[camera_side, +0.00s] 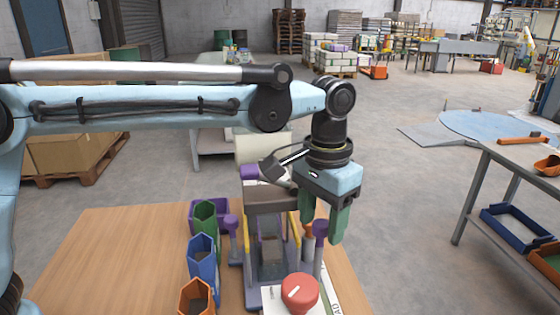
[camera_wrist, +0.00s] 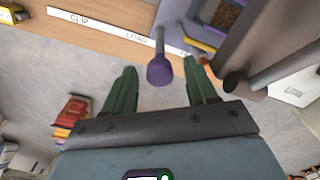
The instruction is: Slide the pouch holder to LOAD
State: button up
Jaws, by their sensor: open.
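My gripper (camera_side: 321,237) hangs over the right side of the filler station with its green fingers apart. In the wrist view my gripper (camera_wrist: 160,85) is open, and a purple knob (camera_wrist: 159,71) shows between the two fingers, not visibly gripped. The same purple knob (camera_side: 320,230) stands on a grey post in the side view, beside the fingers. I cannot tell whether they touch it. The pouch holder is not clearly distinguishable among the grey and yellow parts of the station (camera_side: 248,265). A white label strip (camera_wrist: 110,27) reads CLIP and LOAD in the wrist view.
A second purple knob (camera_side: 231,222) stands to the left. Green (camera_side: 205,225), blue (camera_side: 203,256) and orange (camera_side: 196,297) bins line the left. The wooden table (camera_side: 120,260) is clear farther left.

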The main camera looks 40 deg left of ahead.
grip_shut()
jog(key=s+d, duration=0.9)
jog(key=shift+d, duration=0.15)
jog(key=shift+s, duration=0.1)
grip_release()
dwell(0.4)
notch_tip(320, 180, up, 12)
dwell(0.6)
